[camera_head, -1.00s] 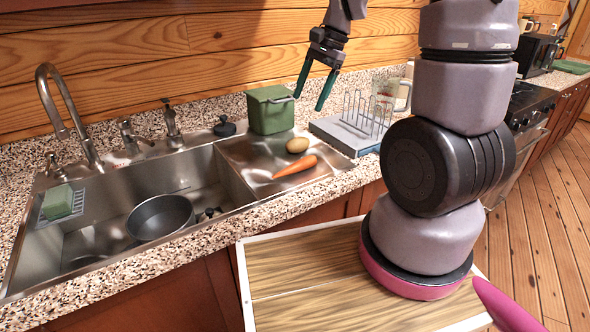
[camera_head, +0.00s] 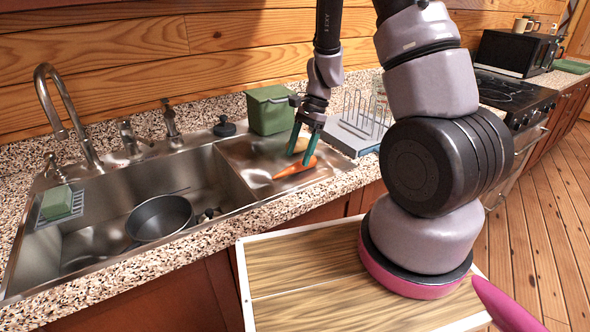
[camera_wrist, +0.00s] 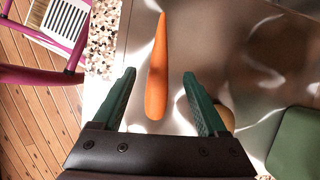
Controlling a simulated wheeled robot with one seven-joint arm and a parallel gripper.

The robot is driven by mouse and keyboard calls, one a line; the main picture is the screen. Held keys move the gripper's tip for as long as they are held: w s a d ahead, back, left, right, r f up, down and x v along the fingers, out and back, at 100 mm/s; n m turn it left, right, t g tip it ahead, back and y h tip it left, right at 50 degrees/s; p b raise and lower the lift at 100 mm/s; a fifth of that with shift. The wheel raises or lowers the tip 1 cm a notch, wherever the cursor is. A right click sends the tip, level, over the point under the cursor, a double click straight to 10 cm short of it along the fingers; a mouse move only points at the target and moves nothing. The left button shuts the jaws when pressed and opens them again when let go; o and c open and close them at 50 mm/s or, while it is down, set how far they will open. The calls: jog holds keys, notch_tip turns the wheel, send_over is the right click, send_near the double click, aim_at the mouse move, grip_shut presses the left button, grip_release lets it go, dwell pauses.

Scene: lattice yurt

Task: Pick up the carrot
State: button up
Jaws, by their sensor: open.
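The orange carrot (camera_head: 293,169) lies on the metal drainboard of the sink, and its upper right end is beside my gripper's fingers. My gripper (camera_head: 300,160) points down over the drainboard with its green fingers apart and nothing held. In the wrist view the carrot (camera_wrist: 158,70) runs lengthwise up the picture. Its thick end reaches between the fingers of my gripper (camera_wrist: 160,88), with a gap on each side. I cannot tell the exact height of the fingertips above the drainboard.
A potato (camera_head: 299,145) lies just behind the carrot, partly hidden by my gripper. A green canister (camera_head: 269,110) stands behind it. A dish rack (camera_head: 358,122) is to the right. The sink basin with a dark pan (camera_head: 160,218) is to the left.

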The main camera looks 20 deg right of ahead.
aim_at(296, 163)
jog(key=x, duration=0.3)
jog(key=shift+f, duration=0.35)
grip_shut()
jog(key=shift+r, duration=0.1)
